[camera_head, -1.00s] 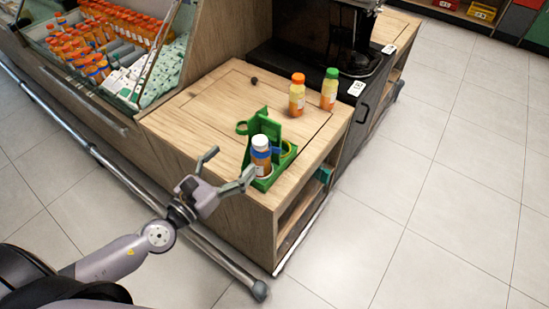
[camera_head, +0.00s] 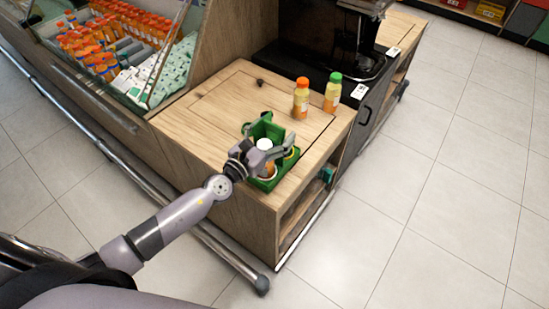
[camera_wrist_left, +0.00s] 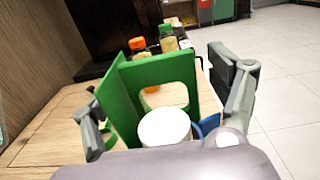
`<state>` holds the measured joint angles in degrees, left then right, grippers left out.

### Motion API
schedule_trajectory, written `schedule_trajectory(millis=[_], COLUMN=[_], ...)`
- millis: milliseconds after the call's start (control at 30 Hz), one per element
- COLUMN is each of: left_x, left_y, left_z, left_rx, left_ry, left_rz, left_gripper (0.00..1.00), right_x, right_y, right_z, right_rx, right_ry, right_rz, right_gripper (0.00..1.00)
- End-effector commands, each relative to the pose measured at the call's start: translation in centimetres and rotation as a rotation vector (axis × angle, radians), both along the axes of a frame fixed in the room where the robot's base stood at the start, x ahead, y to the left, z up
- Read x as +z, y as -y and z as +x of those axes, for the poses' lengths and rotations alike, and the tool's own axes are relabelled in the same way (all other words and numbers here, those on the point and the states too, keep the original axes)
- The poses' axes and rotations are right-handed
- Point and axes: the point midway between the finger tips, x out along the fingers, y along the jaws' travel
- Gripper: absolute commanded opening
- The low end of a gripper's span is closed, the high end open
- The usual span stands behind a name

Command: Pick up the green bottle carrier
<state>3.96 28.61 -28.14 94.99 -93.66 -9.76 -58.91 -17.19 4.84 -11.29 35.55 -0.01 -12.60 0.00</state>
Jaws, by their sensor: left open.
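The green bottle carrier (camera_head: 262,130) stands on the wooden counter, near its front corner, partly hidden by my left gripper (camera_head: 266,148). A bottle with a white cap (camera_head: 265,143) sits in the carrier's near side. In the left wrist view, the carrier's upright green panel with its handle opening (camera_wrist_left: 150,72) rises beyond the white cap (camera_wrist_left: 165,126). My left gripper's fingers (camera_wrist_left: 162,100) are spread wide, one on each side of the carrier, with visible gaps. The gripper holds nothing. My right gripper is in neither view.
Two juice bottles, one orange-capped (camera_head: 301,97) and one green-capped (camera_head: 333,92), stand behind the carrier. A black machine (camera_head: 345,50) is at the back. A display case of bottles (camera_head: 105,45) is at the left. The counter (camera_head: 215,100) left of the carrier is mostly clear.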

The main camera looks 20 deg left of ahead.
Motion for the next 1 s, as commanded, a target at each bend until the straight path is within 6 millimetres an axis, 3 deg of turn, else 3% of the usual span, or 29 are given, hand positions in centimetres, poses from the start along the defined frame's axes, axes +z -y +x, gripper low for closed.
schedule_trajectory(millis=[333,1000], left_x=[-0.06,-0.05], left_y=[0.26,0.23], left_z=[0.69,0.67], left_rx=[0.000,0.000], left_ry=[-0.001,0.000], left_rz=[-0.001,-0.001], left_gripper=[0.80,0.36], right_x=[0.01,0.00], right_y=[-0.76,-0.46], right_z=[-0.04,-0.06], right_rx=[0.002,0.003], right_ry=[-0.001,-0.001], right_rz=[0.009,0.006], right_gripper=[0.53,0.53])
